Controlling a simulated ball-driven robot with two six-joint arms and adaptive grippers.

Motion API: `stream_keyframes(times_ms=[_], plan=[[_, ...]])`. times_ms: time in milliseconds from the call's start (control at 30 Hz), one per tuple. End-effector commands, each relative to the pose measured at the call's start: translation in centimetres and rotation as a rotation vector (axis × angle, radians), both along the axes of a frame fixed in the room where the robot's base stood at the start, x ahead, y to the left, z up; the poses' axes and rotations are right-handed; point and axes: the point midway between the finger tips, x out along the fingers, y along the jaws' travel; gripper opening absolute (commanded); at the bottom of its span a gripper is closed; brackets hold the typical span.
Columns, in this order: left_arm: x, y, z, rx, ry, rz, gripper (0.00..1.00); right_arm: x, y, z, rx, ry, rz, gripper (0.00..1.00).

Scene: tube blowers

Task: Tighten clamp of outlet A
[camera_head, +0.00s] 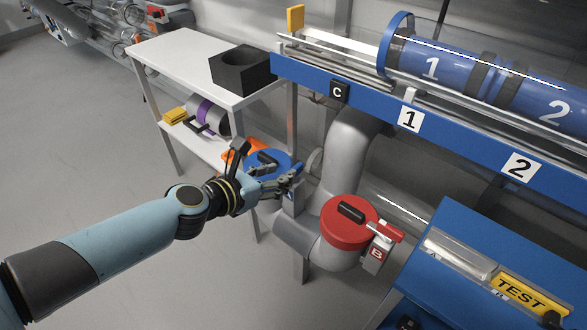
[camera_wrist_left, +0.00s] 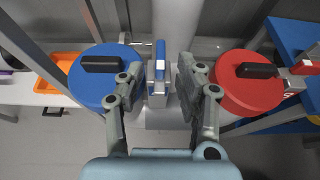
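Outlet A seems to be the one with the blue lid (camera_head: 262,161), left of the red-lidded outlet B. The blue lid also shows in the left wrist view (camera_wrist_left: 104,68), with a black handle on top. Its clamp has a blue lever (camera_wrist_left: 160,54) over a grey body and stands right of the lid. My left gripper (camera_head: 288,180) is at this clamp. In the left wrist view the gripper (camera_wrist_left: 158,78) is open, with one finger on each side of the clamp and gaps visible. The letter on this clamp is not readable. My right gripper is not in view.
The red lid (camera_head: 347,222) with its clamp marked B (camera_head: 377,254) is close on the right. A white table (camera_head: 190,62) with a black box (camera_head: 243,69) stands behind left. A blue rail (camera_head: 450,130) runs above right. A blue TEST panel (camera_head: 455,225) is front right.

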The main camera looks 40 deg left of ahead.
Motion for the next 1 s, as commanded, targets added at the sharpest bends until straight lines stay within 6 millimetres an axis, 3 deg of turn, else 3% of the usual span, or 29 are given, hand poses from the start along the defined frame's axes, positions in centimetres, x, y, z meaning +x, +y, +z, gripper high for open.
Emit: stream_keyframes(times_ms=[100,300,700,1000], plan=[[2.3,-0.2,-1.2,-0.001,0.0,0.0,0.36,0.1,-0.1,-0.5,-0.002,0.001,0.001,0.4],[4.9,-0.4,-2.4,0.0,0.002,0.0,0.36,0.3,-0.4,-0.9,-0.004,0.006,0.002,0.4],[5.8,-0.5,-2.5,0.002,0.002,-0.002,0.36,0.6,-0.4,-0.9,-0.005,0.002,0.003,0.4],[5.8,-0.5,-2.5,0.002,0.002,-0.001,0.0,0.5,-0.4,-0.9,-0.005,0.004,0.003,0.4]])
